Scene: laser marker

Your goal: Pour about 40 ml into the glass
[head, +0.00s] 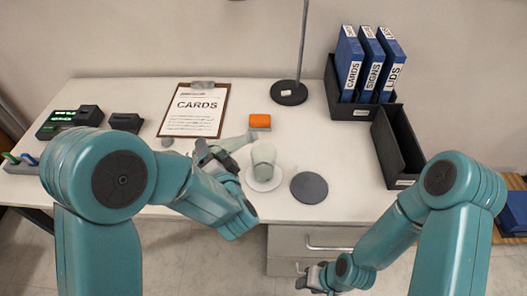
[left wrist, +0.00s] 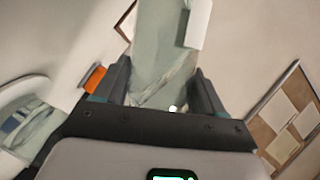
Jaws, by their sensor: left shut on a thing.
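My left gripper (head: 210,154) is shut on a pale, translucent greenish bottle (head: 236,143). The bottle is tipped well over, its narrow end pointing right above the far side of the glass. In the left wrist view the bottle (left wrist: 160,45) sits between the two fingers. The clear glass (head: 264,156) stands upright on a white round disc (head: 262,186), just right of the gripper. In the left wrist view the glass (left wrist: 32,128) is at the left edge, partly cut off. I cannot make out a stream or the liquid level. My right gripper (head: 314,277) hangs low before the desk, its jaws unclear.
A dark grey round disc (head: 309,188) lies right of the glass. An orange block (head: 260,121) is behind it, near a stand base (head: 289,93). A clipboard (head: 194,112) lies behind the left gripper. Black bins (head: 398,146) and blue binders (head: 369,65) are at right.

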